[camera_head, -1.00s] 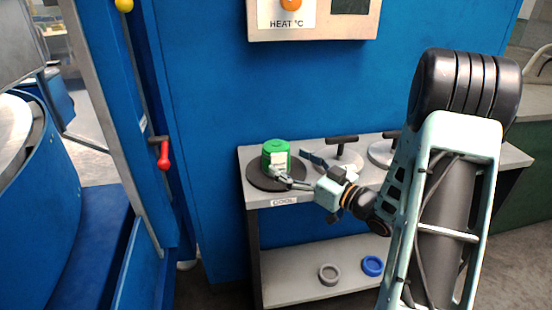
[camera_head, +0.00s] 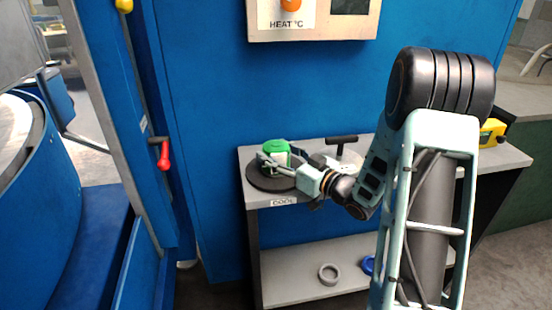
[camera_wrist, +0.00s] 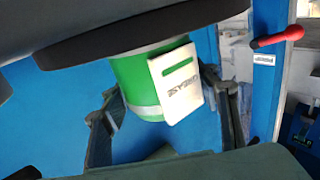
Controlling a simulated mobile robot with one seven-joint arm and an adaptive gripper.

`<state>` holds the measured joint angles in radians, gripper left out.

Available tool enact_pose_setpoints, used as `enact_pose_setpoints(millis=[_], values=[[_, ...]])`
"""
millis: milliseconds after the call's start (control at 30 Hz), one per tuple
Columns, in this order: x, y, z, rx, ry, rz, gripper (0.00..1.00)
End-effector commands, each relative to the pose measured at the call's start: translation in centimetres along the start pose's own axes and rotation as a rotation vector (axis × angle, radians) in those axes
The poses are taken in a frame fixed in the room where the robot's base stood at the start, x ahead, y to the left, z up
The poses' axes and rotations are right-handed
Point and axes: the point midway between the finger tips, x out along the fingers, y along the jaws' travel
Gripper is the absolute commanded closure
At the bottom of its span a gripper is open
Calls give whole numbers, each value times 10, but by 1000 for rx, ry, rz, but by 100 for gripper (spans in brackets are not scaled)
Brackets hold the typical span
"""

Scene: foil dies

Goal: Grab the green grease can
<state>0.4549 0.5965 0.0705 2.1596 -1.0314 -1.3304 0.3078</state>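The green grease can (camera_head: 277,149) stands upright on the dark round plate (camera_head: 257,181) at the left end of the bench, above a label that seems to read COOL. It has a pale label on its side. My gripper (camera_head: 281,163) is at the can, with one finger in front of its left side and the other near its right. In the wrist view, which is upside down, the can (camera_wrist: 136,75) lies between the two spread fingers (camera_wrist: 165,95). Its label reads GREASE. The fingers look close to its sides; I cannot tell whether they touch.
A pale plate with a black handle (camera_head: 342,146) is right of the can. A yellow device (camera_head: 491,131) sits at the bench's right. A grey ring (camera_head: 329,273) and a blue ring (camera_head: 368,265) lie on the lower shelf. A red-handled lever (camera_head: 164,154) is at left.

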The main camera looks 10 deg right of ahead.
Motion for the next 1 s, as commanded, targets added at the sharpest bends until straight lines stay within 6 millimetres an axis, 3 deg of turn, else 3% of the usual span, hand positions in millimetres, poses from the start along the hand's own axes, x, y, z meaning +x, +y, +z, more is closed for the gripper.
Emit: enact_pose_setpoints(millis=[300, 667, 867, 1000], values=[[0, 0, -2, -2, 3, 0, 82], [0, 0, -9, -3, 4, -1, 82], [0, 0, -36, -6, 5, 0, 82], [-20, -6, -60, -6, 4, 3, 82]])
